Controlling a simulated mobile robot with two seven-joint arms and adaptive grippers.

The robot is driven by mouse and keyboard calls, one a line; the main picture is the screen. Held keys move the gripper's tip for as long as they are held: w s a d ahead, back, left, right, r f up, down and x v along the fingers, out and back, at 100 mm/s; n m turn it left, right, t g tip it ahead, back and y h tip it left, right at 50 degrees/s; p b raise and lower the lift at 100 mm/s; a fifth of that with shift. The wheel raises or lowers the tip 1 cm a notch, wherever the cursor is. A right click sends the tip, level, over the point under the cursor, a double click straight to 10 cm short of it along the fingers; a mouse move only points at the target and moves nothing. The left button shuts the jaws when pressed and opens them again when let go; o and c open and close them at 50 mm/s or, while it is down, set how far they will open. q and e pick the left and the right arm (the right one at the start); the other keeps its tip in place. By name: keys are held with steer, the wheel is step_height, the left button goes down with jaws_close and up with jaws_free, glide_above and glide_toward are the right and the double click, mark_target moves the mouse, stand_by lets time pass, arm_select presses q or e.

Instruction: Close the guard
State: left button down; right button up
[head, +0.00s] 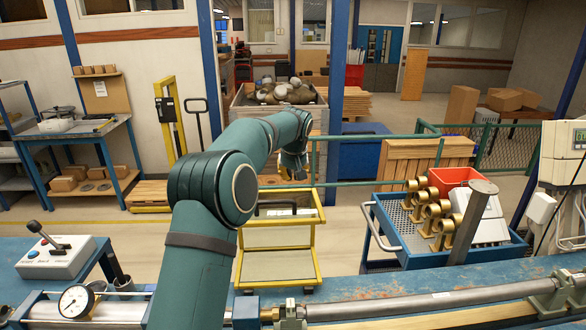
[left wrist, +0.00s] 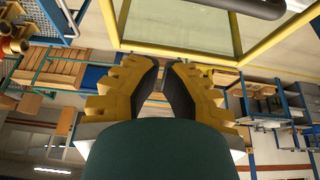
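The guard (head: 280,236) is a yellow-framed clear panel standing at the far edge of the blue bench, with a dark bar handle (head: 276,205) near its top. My left arm reaches over the bench, and my left gripper (head: 293,176) is just above and beyond the guard's top edge. In the left wrist view, my left gripper (left wrist: 163,65) shows two yellow fingers with dark pads, a narrow gap between them and nothing held. The guard's yellow frame (left wrist: 180,52) and the dark handle (left wrist: 247,7) show above the fingers, apart from them. My right gripper is out of view.
A metal cylinder (head: 430,301) lies along the blue bench (head: 358,305) in front. A pressure gauge (head: 76,301) and a lever box (head: 56,257) are at left. A blue cart (head: 405,238) with brass parts stands right of the guard. Floor left of the guard is clear.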

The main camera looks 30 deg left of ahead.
arm_select(q)
steer(key=x, duration=0.5)
steer(key=shift+w+a+f, duration=0.15)
steer(key=shift+f, duration=0.1)
steer(key=shift+s+d+r, duration=0.1)
steer(key=shift+s+d, duration=0.65)
steer(key=shift+s, duration=0.35)
steer(key=shift+s+d, duration=0.35)
steer(key=shift+s, duration=0.25)
